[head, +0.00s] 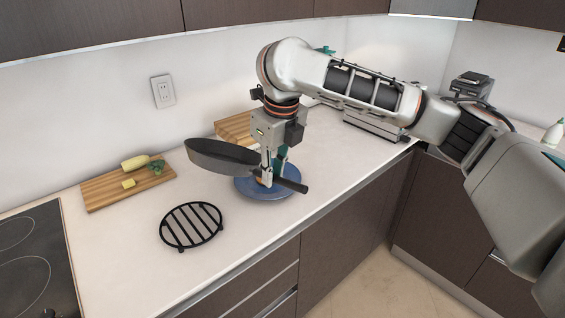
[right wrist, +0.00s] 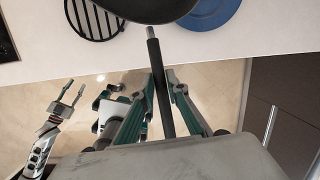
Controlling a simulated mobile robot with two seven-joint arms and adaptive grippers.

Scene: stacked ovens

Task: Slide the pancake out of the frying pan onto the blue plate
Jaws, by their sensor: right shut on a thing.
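The dark frying pan (head: 222,156) is held up over the counter, tilted, with its bowl to the left of the blue plate (head: 250,194) and its handle (head: 292,185) passing over the plate. My right gripper (head: 268,181) points down and is shut on the handle. The right wrist view shows the handle (right wrist: 160,85) between its fingers, the pan's dark edge (right wrist: 148,8) and part of the plate (right wrist: 210,14). A small orange-brown patch shows at the plate behind the fingers; I cannot tell if it is the pancake. The pan's inside is hidden. My left gripper (right wrist: 72,97) is open and empty.
A black round trivet (head: 191,226) lies empty at the front of the counter. A cutting board (head: 100,190) with corn and broccoli is behind it, and a cooktop (head: 35,262) is at left. Another wooden board (head: 236,128) stands behind the pan. The counter's front edge is close.

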